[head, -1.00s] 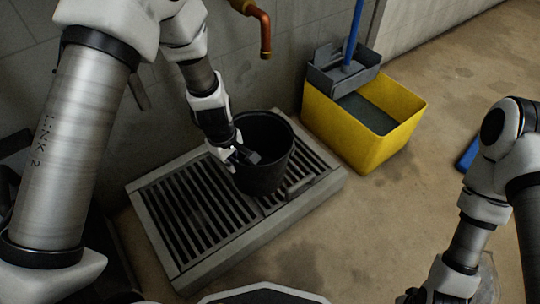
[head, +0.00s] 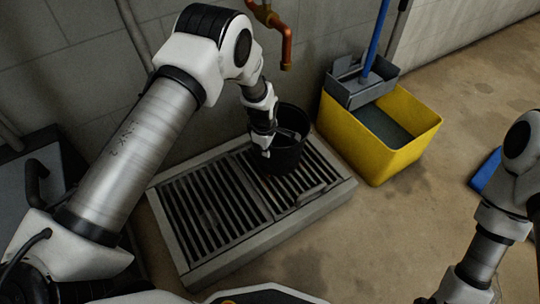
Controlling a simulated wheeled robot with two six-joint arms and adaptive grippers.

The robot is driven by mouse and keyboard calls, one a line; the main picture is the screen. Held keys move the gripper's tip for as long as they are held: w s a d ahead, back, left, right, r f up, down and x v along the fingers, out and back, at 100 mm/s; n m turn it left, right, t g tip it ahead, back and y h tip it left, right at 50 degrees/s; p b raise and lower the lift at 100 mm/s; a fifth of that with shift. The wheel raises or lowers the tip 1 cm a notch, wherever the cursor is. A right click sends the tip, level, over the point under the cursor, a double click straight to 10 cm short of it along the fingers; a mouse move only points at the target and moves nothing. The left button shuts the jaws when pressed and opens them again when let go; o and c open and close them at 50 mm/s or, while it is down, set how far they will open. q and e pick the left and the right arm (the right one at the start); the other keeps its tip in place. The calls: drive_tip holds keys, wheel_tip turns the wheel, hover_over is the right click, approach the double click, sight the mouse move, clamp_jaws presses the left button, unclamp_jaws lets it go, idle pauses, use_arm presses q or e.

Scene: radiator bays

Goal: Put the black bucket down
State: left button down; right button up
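The black bucket (head: 291,154) stands upright over the back right part of the slatted floor grate (head: 215,262), below the copper tap. I cannot tell for sure whether its base touches the slats. My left gripper (head: 264,151) is at the bucket's left side by the rim, shut on it. The arm and wrist partly hide the fingers and the bucket's left side. My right arm comes in at the lower right; its gripper (head: 426,300) is almost wholly cut off by the bottom edge, away from the bucket.
A yellow mop bucket (head: 372,155) with a grey wringer (head: 358,83) and blue mop handle stands right of the grate. A copper tap (head: 286,45) sticks out from the wall above. A blue object (head: 486,170) lies at the right. The front left grate is clear.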

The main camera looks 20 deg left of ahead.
use_arm(q)
drive_tip(key=f+b, duration=0.1)
drive_tip(key=w+f, duration=0.1)
drive_tip(key=w+f+b, duration=0.1)
drive_tip(key=f, duration=0.1)
drive_tip(key=shift+d+b, duration=0.2)
drive_tip(key=shift+b, duration=0.15)
drive_tip(key=c, duration=1.3)
unclamp_jaws()
drive_tip(key=shift+r, duration=0.1)
